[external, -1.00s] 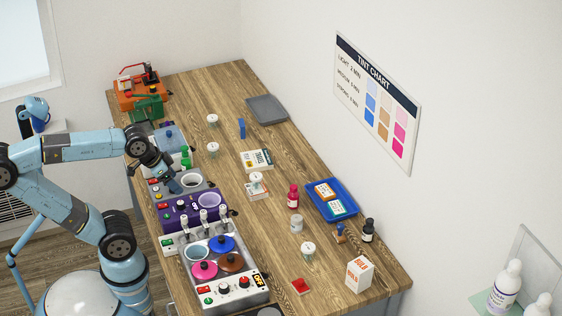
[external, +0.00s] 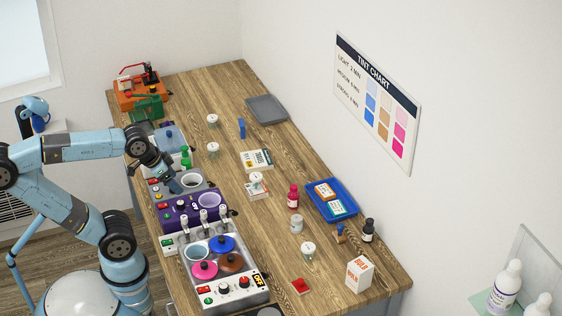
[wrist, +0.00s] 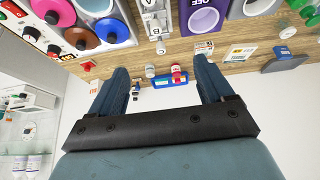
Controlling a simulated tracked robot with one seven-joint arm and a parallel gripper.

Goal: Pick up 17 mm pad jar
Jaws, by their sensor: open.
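Several small pale jars stand on the wooden bench, and their labels are too small to read, so I cannot tell which is the 17 mm pad jar. In the external view they are two far jars (external: 213,119) (external: 213,148), one jar on a small box (external: 256,178), a greyish jar (external: 296,224) beside the red bottle, and a nearer jar (external: 308,250). One jar also shows in the wrist view (wrist: 150,71). My gripper (external: 176,188) is over the left side of the bench, by the grey warmer, apart from these jars. Its fingers (wrist: 162,66) are spread with nothing between them.
Warmers with pots line the left edge: a purple one (external: 179,213) and a several-pot one (external: 237,291). A blue tray (external: 349,216), red bottle (external: 293,196), dark bottle (external: 368,231), white-orange box (external: 360,273) and grey tray (external: 267,109) stand right.

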